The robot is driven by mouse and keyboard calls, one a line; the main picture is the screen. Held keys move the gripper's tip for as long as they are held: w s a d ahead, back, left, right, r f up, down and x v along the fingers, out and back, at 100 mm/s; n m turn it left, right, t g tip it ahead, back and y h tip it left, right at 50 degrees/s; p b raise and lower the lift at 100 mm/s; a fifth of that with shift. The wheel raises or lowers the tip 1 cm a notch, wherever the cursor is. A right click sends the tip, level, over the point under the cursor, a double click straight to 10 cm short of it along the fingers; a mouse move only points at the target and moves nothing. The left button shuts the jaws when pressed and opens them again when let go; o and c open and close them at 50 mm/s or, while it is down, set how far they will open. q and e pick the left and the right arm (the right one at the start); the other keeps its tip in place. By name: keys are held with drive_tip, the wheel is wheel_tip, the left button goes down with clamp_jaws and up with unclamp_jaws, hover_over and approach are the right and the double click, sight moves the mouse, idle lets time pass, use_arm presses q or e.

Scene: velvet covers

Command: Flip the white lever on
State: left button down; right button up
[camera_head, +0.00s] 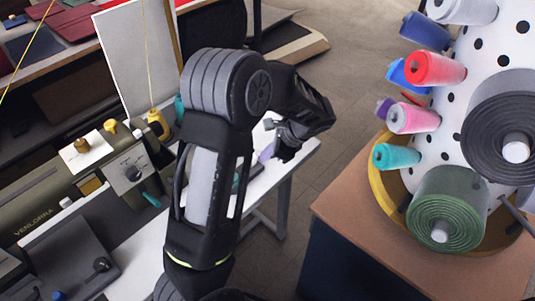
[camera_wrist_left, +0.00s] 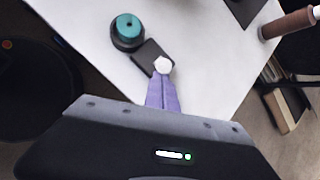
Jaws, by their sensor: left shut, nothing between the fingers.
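The white lever shows its round white tip (camera_wrist_left: 163,65) in the left wrist view, on a small dark base (camera_wrist_left: 146,57) on the white table. My left gripper (camera_wrist_left: 162,92) is shut and empty, with its purple fingers together. Its fingertips are right at the near side of the white tip; I cannot tell whether they touch it. In the head view my left gripper (camera_head: 267,154) is over the white table's right end, and my arm hides most of the area around it. The lever cannot be made out there. My right gripper is not in view.
A teal spool on a black base (camera_wrist_left: 128,30) stands beside the lever's base. A green sewing machine (camera_head: 80,190) stands left of my arm. A white pegboard cone with coloured thread spools (camera_head: 435,68) stands on a brown-topped cabinet (camera_head: 345,208) at right. Bare floor lies between.

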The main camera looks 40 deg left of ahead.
use_arm(q)
drive_tip(key=shift+a+r, duration=0.2)
drive_tip(key=shift+a, duration=0.1)
drive_tip(key=a, duration=0.1)
drive_tip(key=a+r, duration=0.1)
drive_tip(key=shift+w+a+p, duration=0.1)
drive_tip(key=shift+a+p, duration=0.2)
drive_tip(key=shift+a, duration=0.05)
drive_tip(key=shift+d, duration=0.1)
drive_tip(key=shift+r, duration=0.1)
drive_tip(key=shift+r+p, duration=0.65)
drive_tip(key=shift+r, duration=0.05)
idle(0.3)
